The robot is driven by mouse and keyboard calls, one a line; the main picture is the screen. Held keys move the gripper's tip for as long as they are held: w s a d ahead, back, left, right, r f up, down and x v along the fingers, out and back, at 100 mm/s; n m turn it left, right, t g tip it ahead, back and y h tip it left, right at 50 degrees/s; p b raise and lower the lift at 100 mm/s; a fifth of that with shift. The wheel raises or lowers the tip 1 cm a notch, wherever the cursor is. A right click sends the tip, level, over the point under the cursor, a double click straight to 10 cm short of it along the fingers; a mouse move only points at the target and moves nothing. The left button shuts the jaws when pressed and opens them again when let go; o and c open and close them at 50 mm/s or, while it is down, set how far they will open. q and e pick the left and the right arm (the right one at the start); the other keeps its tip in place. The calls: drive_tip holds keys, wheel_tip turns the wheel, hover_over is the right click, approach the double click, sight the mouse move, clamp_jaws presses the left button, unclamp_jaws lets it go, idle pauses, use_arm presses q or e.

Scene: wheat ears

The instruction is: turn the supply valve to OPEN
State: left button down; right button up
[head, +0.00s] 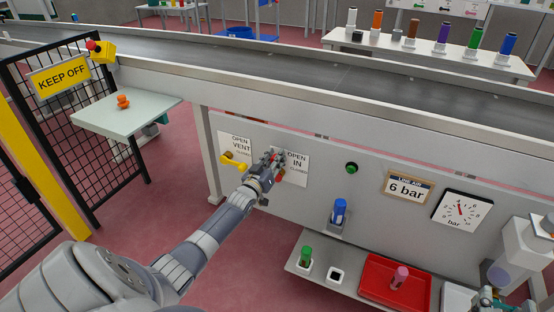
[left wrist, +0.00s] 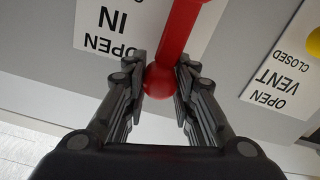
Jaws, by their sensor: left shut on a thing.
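The supply valve's red lever (left wrist: 178,35) stands beside the white IN sign (head: 298,166), which has OPEN at its top and CLOSED lower down. My left gripper (head: 274,162) is shut on the lever's ball end (left wrist: 158,80), with one finger on each side. In the left wrist view, which is turned upside down, the lever runs from the top edge to the ball, close to the word OPEN. In the head view the gripper hides much of the lever. My right gripper (head: 488,300) seems to show partly at the lower right; its jaws are unclear.
A yellow vent lever (head: 233,160) by the VENT sign (head: 236,146) is close on the left. A green button (head: 351,168), a 6 bar plate (head: 407,188) and a gauge (head: 461,211) are on the panel. A shelf with a red tray (head: 372,272) is below.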

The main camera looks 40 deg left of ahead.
use_arm(q)
drive_tip(key=shift+d+f, duration=0.15)
drive_tip(key=shift+f, duration=0.25)
drive_tip(key=c, duration=1.3)
unclamp_jaws()
drive_tip(key=shift+r, duration=0.15)
drive_tip(key=shift+r, duration=0.1)
drive_tip(key=v, duration=1.2)
